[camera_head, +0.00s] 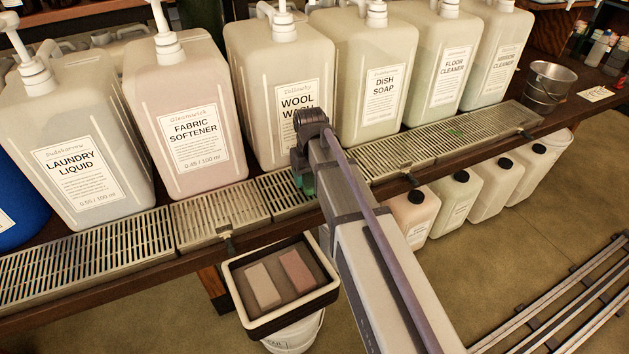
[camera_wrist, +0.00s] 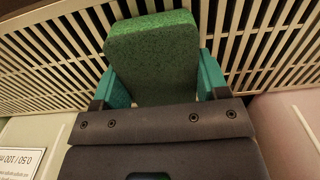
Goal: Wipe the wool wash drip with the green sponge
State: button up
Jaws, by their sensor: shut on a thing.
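The wool wash container (camera_head: 277,84) is a large pale jug with a white pump top, standing behind the drip grate (camera_head: 282,191). My gripper (camera_wrist: 153,85) has teal fingers shut on the green sponge (camera_wrist: 152,48). In the wrist view the sponge lies over or against the slatted grate; I cannot tell whether it touches. In the head view my arm hides most of the gripper, and only a bit of green (camera_head: 307,185) shows at the grate before the wool wash. No drip is visible there; the sponge and arm may cover it.
Laundry liquid (camera_head: 75,139), fabric softener (camera_head: 184,114) and dish soap (camera_head: 380,85) jugs line the shelf. A tray (camera_head: 247,327) with a beige and a reddish sponge sits below the grate. A metal bucket (camera_head: 549,84) stands right.

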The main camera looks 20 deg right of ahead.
jog(key=shift+w+a, duration=0.2)
jog(key=shift+w, duration=1)
jog(key=shift+w+a, duration=0.2)
jog(key=shift+w, duration=1)
jog(key=shift+d, duration=1)
jog(key=shift+s+d, duration=0.25)
jog(key=shift+s, duration=0.75)
jog(key=shift+s+d, duration=0.2)
jog(key=shift+s, duration=0.75)
jog(key=shift+s+d+f, duration=0.1)
jog(key=shift+s+d, duration=0.05)
jog(key=shift+s, duration=0.9)
jog(key=shift+s+d+f, duration=0.1)
jog(key=shift+s, duration=0.9)
jog(key=shift+c, duration=0.3)
jog(key=shift+r, duration=0.2)
jog(key=shift+w+a, duration=0.25)
jog(key=shift+w, duration=1.15)
jog(key=shift+w+a, duration=0.2)
jog(key=shift+w, duration=1.2)
jog(key=shift+w+a, duration=0.25)
jog(key=shift+w, duration=1.15)
